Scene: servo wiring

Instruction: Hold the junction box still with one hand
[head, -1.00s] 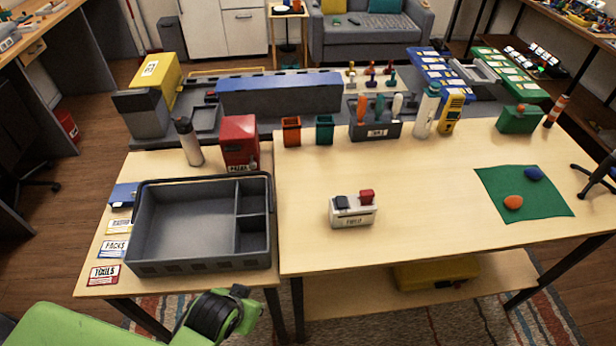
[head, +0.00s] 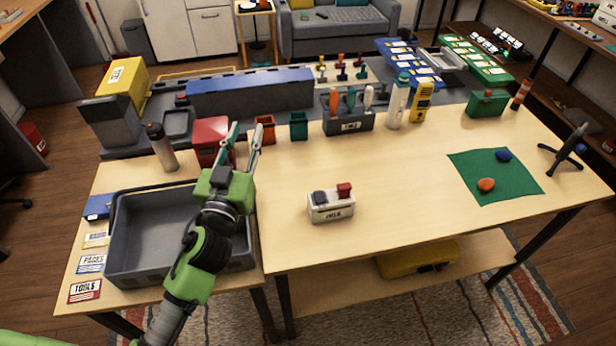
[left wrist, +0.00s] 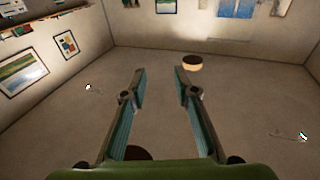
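The junction box (head: 331,205) appears to be the small white box with a dark block and a red block on top. It stands upright on the middle of the light wooden table, with a printed label on its front. My left gripper (head: 246,136) is raised over the grey tray, up and to the left of the box, apart from it, with fingers pointing up and away. Its two fingers stand apart with nothing between them; the left wrist view (left wrist: 160,75) shows this too. The box is not visible in the left wrist view. My right gripper is not in view.
A green mat (head: 486,181) lies right. The tabletop around the box is clear.

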